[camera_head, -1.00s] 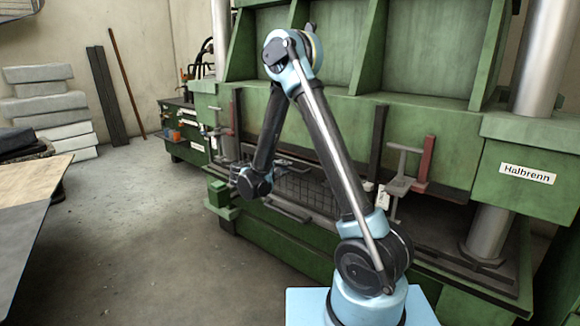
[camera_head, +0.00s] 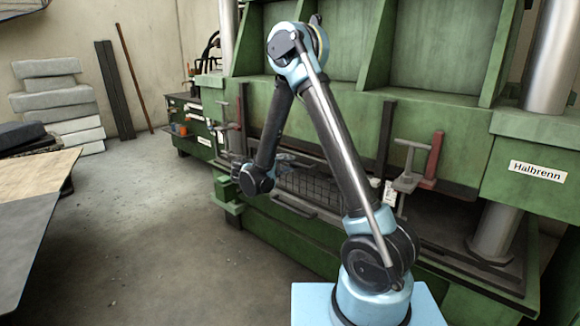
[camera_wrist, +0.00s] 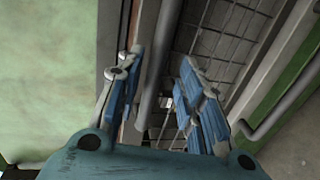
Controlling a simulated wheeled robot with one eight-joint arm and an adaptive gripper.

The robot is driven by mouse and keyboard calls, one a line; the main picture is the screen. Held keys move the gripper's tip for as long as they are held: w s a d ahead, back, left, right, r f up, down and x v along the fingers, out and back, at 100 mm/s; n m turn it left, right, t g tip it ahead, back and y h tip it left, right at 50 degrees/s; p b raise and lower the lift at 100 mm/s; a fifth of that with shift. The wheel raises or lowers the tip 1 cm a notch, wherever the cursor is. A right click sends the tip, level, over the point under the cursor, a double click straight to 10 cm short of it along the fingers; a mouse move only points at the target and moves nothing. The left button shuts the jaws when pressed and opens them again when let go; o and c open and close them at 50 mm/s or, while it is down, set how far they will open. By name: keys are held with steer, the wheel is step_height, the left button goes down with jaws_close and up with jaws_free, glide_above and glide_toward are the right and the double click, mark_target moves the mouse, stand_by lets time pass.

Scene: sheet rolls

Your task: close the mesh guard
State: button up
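The mesh guard (camera_head: 312,187) is a dark wire grid low in the opening of the green press, partly hidden behind my arm in the head view. In the wrist view its mesh (camera_wrist: 222,42) fills the upper right. My gripper (camera_wrist: 160,72) has two blue fingers spread apart in the wrist view. A grey bar (camera_wrist: 161,50) runs lengthwise between them, beside the mesh. I see no finger pressed against the bar.
The green press (camera_head: 450,130) stands in front, with a red-handled clamp (camera_head: 433,160) at the opening. A bent grey rod (camera_wrist: 285,105) lies right of the fingers. A table (camera_head: 30,190) is at the left, with clear floor (camera_head: 130,235) between.

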steer(key=v, duration=0.9)
steer(key=shift+s+a, duration=0.2)
steer(key=shift+a, duration=0.05)
steer(key=d+r+m+g+y, duration=0.1)
steer(key=d+r+g+y, duration=0.1)
steer(key=d, duration=0.7)
steer(key=d+r+m+g+y, duration=0.1)
steer(key=d+r+g, duration=0.15)
steer(key=d, duration=0.55)
steer(key=s+d+m+y, duration=0.1)
steer(key=s+d, duration=0.1)
steer(key=s+d+r+m+g+y, duration=0.1)
steer(key=s+d, duration=0.1)
steer(key=d, duration=0.1)
steer(key=s+d+y, duration=0.1)
steer(key=s+d, duration=0.2)
steer(key=shift+r+m+g, duration=0.25)
steer(key=shift+r+m, duration=0.05)
steer(key=shift+m, duration=0.1)
steer(key=shift+s+d+r+m+t+y, duration=0.65)
steer(key=shift+s+d+m+y, duration=1.7)
steer(key=shift+s, duration=3.1)
steer(key=s+f+g, duration=0.5)
steer(key=s+f, duration=0.5)
steer(key=s, duration=0.5)
steer(key=shift+s+a+f+h, duration=0.2)
steer(key=shift+a+f+h, duration=0.1)
steer(key=shift+f+h, duration=0.05)
